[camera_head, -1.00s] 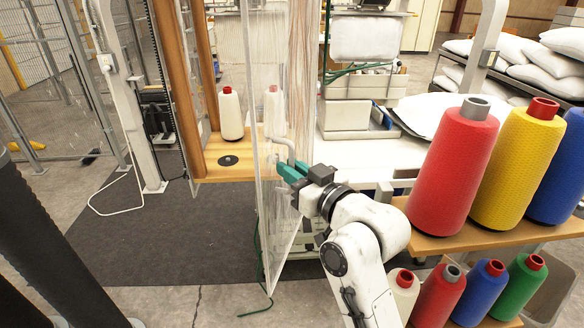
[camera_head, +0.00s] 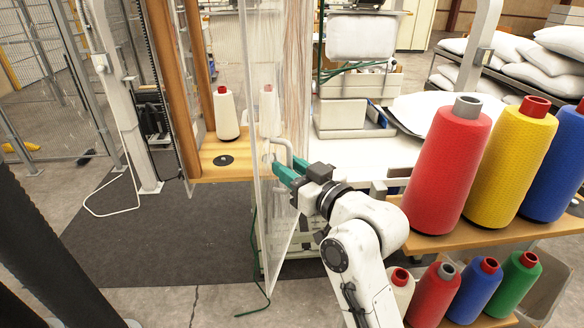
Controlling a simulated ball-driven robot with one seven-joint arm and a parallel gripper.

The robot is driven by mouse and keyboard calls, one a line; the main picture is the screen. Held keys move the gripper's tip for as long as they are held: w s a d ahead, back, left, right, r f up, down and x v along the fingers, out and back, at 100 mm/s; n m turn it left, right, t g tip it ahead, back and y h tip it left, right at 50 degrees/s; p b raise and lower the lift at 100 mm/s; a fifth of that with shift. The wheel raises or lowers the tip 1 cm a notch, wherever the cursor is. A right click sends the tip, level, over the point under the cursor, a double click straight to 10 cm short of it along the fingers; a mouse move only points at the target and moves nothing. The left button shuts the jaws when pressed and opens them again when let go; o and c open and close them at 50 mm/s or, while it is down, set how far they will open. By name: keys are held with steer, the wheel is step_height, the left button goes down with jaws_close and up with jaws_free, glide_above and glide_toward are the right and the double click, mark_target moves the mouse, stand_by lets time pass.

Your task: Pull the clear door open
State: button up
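The clear door (camera_head: 275,225) is a tall see-through panel left of the picture's middle, with its lower corner near the floor. Its curved grey handle (camera_head: 279,142) sticks out at mid-height. My gripper (camera_head: 282,162) has teal fingers and reaches the handle from the right. The fingers look spread apart, with the lower end of the handle at or between their tips. Whether they touch the handle cannot be made out. The door's hinge side is not clear in this view.
A cream spool (camera_head: 227,114) stands on a wooden shelf (camera_head: 208,170) left of the door. Large red (camera_head: 447,165), yellow (camera_head: 508,163) and blue spools crowd the right, near my arm. A green cord (camera_head: 262,300) hangs to the floor. Dark mat (camera_head: 150,235) lies clear at left.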

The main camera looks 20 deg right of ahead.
steer(key=shift+s, duration=0.1)
steer(key=b+v, duration=0.3)
steer(key=v, duration=0.7)
steer(key=shift+s+d, duration=0.15)
steer(key=shift+s, duration=0.15)
steer(key=shift+c, duration=0.3)
